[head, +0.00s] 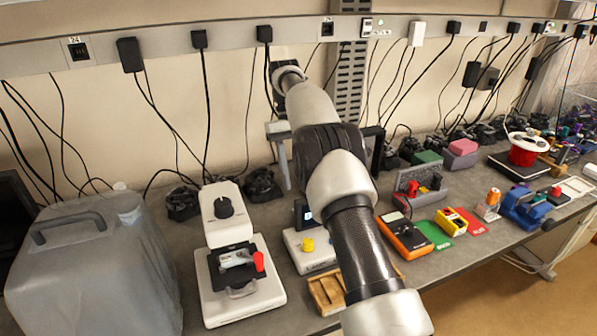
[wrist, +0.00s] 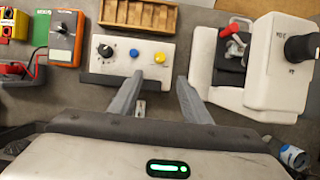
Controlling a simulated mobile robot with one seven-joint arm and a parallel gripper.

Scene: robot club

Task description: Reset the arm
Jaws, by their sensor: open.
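My gripper (wrist: 161,80) is open in the wrist view, its two grey fingers apart with nothing between them. The fingertips appear over the near edge of a white control box (wrist: 129,62) with a dark knob, a blue button and a yellow button. I cannot tell the height above it. In the head view my arm reaches from the bottom toward the back wall and hides most of the gripper. The control box (head: 309,262) is partly hidden by the arm there.
A white machine (head: 228,225) with a red-tipped lever stands left of the control box. A wooden tray (head: 326,294) lies in front of the box. An orange meter (head: 403,237) is to the right. Cables hang along the wall.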

